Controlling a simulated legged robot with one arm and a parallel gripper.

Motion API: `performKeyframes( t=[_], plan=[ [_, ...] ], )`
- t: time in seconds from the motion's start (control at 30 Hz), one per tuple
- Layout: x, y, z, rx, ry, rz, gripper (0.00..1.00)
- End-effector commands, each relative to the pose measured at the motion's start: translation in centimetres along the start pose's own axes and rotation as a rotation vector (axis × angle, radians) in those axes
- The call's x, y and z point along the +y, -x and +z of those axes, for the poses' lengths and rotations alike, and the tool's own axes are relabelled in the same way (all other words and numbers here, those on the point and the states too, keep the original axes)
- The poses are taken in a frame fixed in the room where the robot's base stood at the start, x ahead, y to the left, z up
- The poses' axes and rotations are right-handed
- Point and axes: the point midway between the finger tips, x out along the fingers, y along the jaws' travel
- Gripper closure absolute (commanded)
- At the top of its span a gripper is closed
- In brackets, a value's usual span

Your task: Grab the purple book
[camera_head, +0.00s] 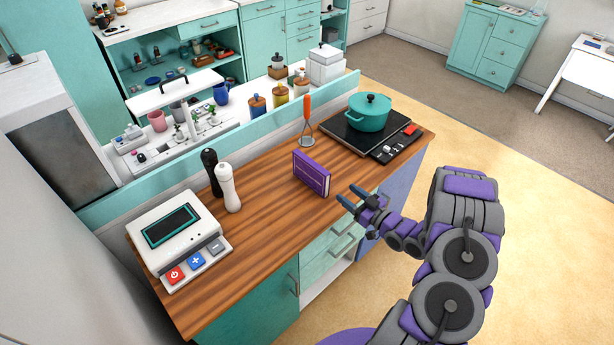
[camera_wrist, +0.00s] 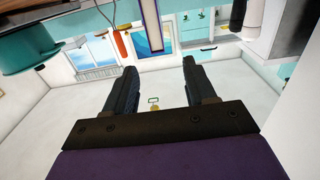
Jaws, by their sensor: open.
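The purple book (camera_head: 312,174) stands upright on the wooden counter (camera_head: 262,200), near its front edge. My gripper (camera_head: 347,193) is open and empty in front of the book, to its right in the head view, with a small gap between them. In the wrist view the book (camera_wrist: 151,24) shows edge-on at the top, beyond the fingertips. There my gripper (camera_wrist: 160,65) has its two fingers apart, with the book roughly in line with the space between them.
An orange-handled utensil (camera_head: 306,122) stands behind the book. A teal pot (camera_head: 369,112) sits on the black cooktop (camera_head: 346,133) to the right. Black (camera_head: 211,172) and white (camera_head: 228,188) mills and a white device (camera_head: 176,238) stand left. Counter around the book is clear.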

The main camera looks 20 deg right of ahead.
Motion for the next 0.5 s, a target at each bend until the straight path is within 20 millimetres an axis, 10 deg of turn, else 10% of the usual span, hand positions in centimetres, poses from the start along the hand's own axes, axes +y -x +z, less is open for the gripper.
performKeyframes(
  t=[0.5],
  plan=[
    [-1.2, -8.9, -0.3, -0.003, 0.017, -0.003, 0.45]
  ],
)
